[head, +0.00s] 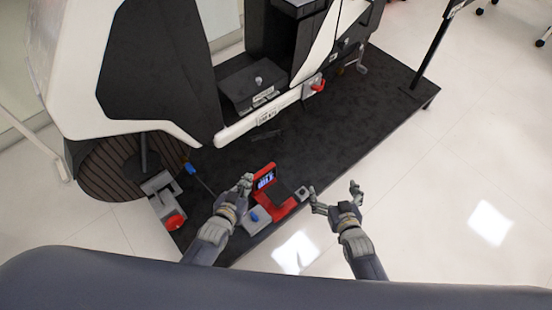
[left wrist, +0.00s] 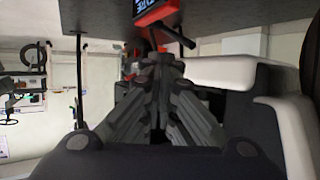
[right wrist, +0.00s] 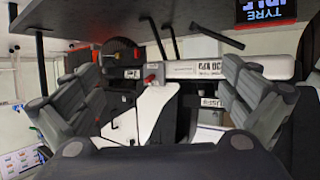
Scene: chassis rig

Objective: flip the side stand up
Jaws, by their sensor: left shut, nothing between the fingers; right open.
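A white and black scooter-like vehicle (head: 270,115) stands on a dark platform (head: 350,125). A dark bar (head: 267,135) shows low by its near edge, and a similar dark bar (right wrist: 217,37) shows in the right wrist view; I cannot tell for sure that it is the side stand. My left gripper (head: 247,182) is shut and empty, beside the red device with a screen; its closed fingers (left wrist: 153,72) also fill the middle of the left wrist view. My right gripper (head: 337,192) is open and empty, past the platform's near edge, apart from everything.
The red device (head: 280,205) with a lit screen (head: 265,179) sits near the platform's front edge. A grey unit with a red knob (head: 173,220) stands at its left corner. A dark post (head: 432,50) rises at the right. The white floor (head: 450,180) at right is clear.

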